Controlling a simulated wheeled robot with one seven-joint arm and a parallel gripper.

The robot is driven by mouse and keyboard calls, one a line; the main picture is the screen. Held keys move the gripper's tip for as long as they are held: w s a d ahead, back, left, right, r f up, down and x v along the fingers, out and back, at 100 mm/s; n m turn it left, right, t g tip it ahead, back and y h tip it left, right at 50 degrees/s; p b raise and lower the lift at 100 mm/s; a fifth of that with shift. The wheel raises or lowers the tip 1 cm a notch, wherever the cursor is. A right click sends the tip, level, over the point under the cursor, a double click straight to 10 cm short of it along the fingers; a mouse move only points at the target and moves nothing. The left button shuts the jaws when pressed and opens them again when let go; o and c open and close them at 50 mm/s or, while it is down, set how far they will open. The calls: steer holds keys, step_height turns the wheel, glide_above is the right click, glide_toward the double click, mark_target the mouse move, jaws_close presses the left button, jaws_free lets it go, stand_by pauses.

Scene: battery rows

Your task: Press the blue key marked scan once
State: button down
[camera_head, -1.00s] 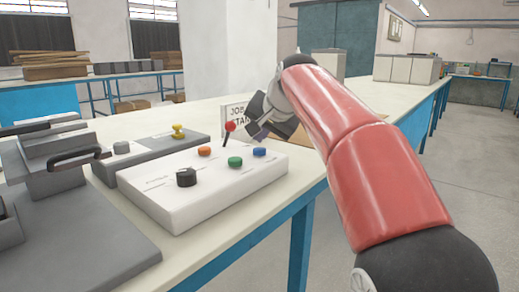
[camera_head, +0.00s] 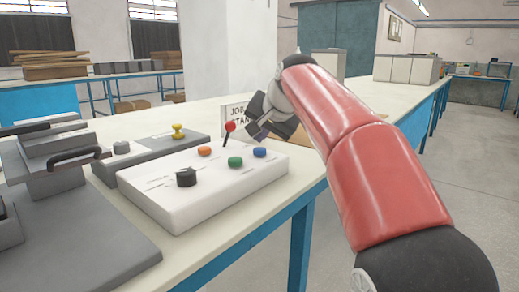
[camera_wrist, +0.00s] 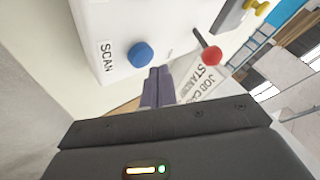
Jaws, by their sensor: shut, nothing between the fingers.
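The blue key (camera_head: 260,152) sits at the right end of the white control box (camera_head: 222,190). In the wrist view the blue key (camera_wrist: 140,55) stands next to a printed SCAN label (camera_wrist: 107,57). My gripper (camera_head: 262,132) is at the far right corner of the box, just beyond and above the key in the head view. In the wrist view my gripper's fingers (camera_wrist: 156,86) are shut together and empty, with their tips close to the key but seemingly apart from it. The exact gap cannot be told.
A red-knobbed lever (camera_head: 230,127) rises from the box near my gripper. A green key (camera_head: 235,162), an orange key (camera_head: 204,151) and a black knob (camera_head: 186,177) share the box. A sign (camera_head: 238,112) stands behind. A grey box with a yellow knob (camera_head: 178,131) is to the left.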

mark_target(261, 150)
steer(key=shift+f, duration=0.2)
steer(key=shift+f, duration=0.25)
steer(key=shift+f+b, duration=0.55)
stand_by(0.8)
steer(key=shift+r+p, duration=1)
steer(key=shift+p, duration=0.05)
step_height(261, 150, up, 5)
steer(key=p, duration=0.5)
